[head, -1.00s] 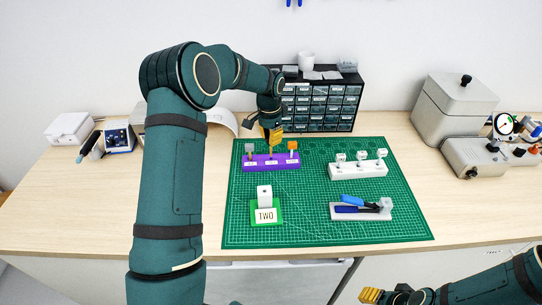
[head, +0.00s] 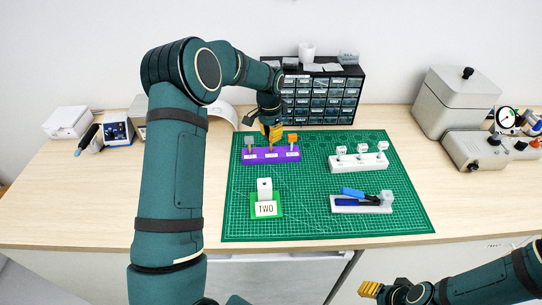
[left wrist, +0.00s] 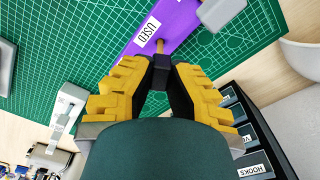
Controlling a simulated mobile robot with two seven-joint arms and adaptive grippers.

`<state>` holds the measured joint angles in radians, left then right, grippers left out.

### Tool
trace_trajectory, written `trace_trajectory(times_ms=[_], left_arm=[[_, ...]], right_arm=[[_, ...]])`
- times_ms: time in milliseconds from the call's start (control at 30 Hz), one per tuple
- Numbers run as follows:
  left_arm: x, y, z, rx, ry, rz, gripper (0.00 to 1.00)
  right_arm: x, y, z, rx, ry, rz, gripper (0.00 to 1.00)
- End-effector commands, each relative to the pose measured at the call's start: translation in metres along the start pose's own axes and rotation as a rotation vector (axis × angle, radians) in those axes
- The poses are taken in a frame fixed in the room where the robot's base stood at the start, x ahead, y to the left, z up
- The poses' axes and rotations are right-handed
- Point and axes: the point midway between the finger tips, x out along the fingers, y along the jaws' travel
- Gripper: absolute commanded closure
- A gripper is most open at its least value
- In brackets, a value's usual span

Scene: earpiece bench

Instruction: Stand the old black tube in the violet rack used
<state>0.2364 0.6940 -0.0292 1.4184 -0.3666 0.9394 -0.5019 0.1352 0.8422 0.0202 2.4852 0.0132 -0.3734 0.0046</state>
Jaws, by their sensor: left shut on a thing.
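The violet rack (head: 262,156) stands at the back left of the green mat. It also shows in the left wrist view (left wrist: 185,22) with a label reading USED. My left gripper (head: 271,133) is above the rack's middle place, shut on the black cap of the old tube (left wrist: 160,67). The tube's brass-coloured stem (left wrist: 161,46) points down at the rack beside the USED label. I cannot tell how deep its end sits. A grey-capped tube (head: 249,141) and an orange-capped tube (head: 292,139) stand either side. My right gripper (head: 370,289) is at the lower right, away from the rack.
A white rack (head: 345,163) with several white-capped tubes stands to the right. A white block on a green stand marked TWO (head: 266,208) and a tray with a blue tool (head: 352,192) are in front. Black drawers (head: 325,97) stand close behind the gripper.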

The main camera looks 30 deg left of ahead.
Motion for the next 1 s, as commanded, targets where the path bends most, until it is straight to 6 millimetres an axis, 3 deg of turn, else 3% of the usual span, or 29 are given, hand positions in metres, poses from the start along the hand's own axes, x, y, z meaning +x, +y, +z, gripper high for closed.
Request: trace_trajectory(times_ms=[967, 1000], left_arm=[[0.014, 0.000, 0.001, 0.000, 0.000, 0.000, 1.00], [0.014, 0.000, 0.001, 0.000, 0.000, 0.000, 0.70]], right_arm=[[0.007, 0.003, 0.001, 0.000, 0.000, 0.000, 0.53], [0.007, 0.003, 0.001, 0.000, 0.000, 0.000, 0.53]])
